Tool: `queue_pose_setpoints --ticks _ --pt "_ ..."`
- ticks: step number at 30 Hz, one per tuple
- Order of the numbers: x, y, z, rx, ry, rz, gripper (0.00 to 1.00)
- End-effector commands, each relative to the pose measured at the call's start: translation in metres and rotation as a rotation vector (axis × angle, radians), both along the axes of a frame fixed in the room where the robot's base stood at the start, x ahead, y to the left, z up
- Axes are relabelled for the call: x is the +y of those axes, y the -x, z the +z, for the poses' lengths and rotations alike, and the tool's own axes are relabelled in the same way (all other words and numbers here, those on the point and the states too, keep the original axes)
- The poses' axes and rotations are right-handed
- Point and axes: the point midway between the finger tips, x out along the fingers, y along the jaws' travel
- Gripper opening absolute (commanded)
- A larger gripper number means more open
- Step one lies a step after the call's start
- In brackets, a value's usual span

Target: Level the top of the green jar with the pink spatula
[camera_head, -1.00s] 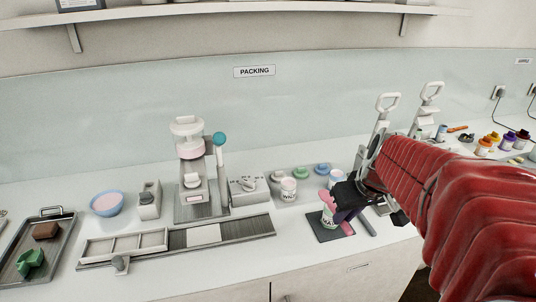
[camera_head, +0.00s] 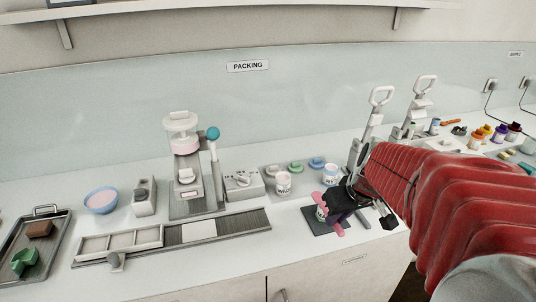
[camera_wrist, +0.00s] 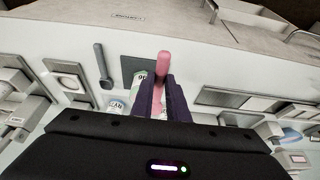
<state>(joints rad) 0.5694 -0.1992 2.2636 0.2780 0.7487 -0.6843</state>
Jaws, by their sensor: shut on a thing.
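My gripper (camera_head: 343,202) is shut on the pink spatula (camera_head: 339,228), which sticks out on both sides of the dark fingers. In the wrist view the spatula (camera_wrist: 163,68) points out between the two fingers (camera_wrist: 161,88). The green jar (camera_head: 321,214), a white tub with green lettering, stands on a dark mat (camera_head: 311,225). My gripper and the spatula hide most of it in the head view. Part of the jar (camera_wrist: 137,83) shows beside the spatula in the wrist view. I cannot tell whether the spatula touches its rim.
A pink-filled jar (camera_head: 283,184) and a blue-lettered jar (camera_head: 331,174) stand behind the mat, near pink, green (camera_head: 296,167) and blue lids. A press (camera_head: 186,175) and a slotted rail (camera_head: 185,235) are to the left. A lever device (camera_head: 370,120) stands close behind my gripper.

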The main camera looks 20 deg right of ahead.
Motion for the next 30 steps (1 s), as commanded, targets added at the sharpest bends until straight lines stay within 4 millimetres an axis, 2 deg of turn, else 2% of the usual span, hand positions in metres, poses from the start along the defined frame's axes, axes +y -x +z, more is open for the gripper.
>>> queue_pose_setpoints --ticks 14,30 --pt "0.000 0.000 -0.020 0.001 -0.001 0.000 0.00" --pt "-0.023 0.001 -0.019 0.000 0.000 0.000 0.00"
